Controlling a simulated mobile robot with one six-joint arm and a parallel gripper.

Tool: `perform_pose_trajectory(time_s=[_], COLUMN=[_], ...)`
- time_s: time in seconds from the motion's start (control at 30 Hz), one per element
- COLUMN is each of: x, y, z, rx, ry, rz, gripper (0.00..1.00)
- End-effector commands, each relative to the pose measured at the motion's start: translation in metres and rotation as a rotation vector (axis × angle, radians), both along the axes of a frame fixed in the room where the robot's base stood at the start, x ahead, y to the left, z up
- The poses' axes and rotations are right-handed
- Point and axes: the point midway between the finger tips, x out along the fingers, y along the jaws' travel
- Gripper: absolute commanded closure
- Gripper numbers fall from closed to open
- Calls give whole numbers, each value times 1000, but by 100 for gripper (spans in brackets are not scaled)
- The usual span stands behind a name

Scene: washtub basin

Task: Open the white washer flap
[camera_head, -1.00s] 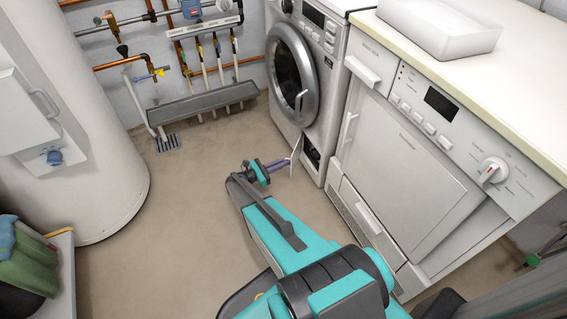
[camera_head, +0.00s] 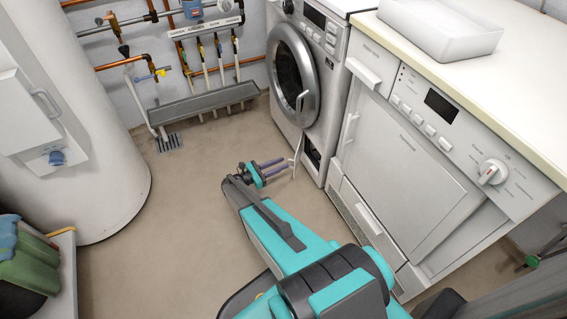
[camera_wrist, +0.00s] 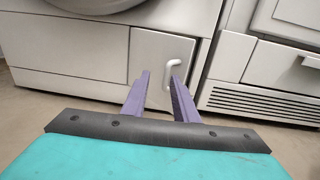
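The white washer flap (camera_head: 298,149) is a small panel low on the front of the washing machine (camera_head: 295,75). In the head view it stands ajar, with a dark opening to its right. In the wrist view the flap (camera_wrist: 153,52) carries a white bent handle (camera_wrist: 181,66). My gripper (camera_head: 285,167) is open, its two purple fingers spread and pointing at the flap. In the wrist view the gripper (camera_wrist: 159,75) has its right fingertip close to the handle; I cannot tell whether they touch. Nothing shows held between the fingers.
A white dryer (camera_head: 400,170) stands right of the washer under a worktop bearing a white tray (camera_head: 440,28). A large white tank (camera_head: 75,130) stands at the left. Pipes and a grey trough (camera_head: 205,103) line the back wall. The floor left of my arm is clear.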

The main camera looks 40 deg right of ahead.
Motion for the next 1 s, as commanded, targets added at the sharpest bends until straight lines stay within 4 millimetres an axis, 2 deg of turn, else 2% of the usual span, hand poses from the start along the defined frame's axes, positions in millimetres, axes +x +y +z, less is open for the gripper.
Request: perform_pose_trajectory(time_s=[0.6,0.8,1.0], x=[18,21,21], y=[94,110,113], z=[1,1,0], rx=[-1,-1,-1], ry=[0,-1,-1], rz=[1,0,-2], gripper=[74,74,74])
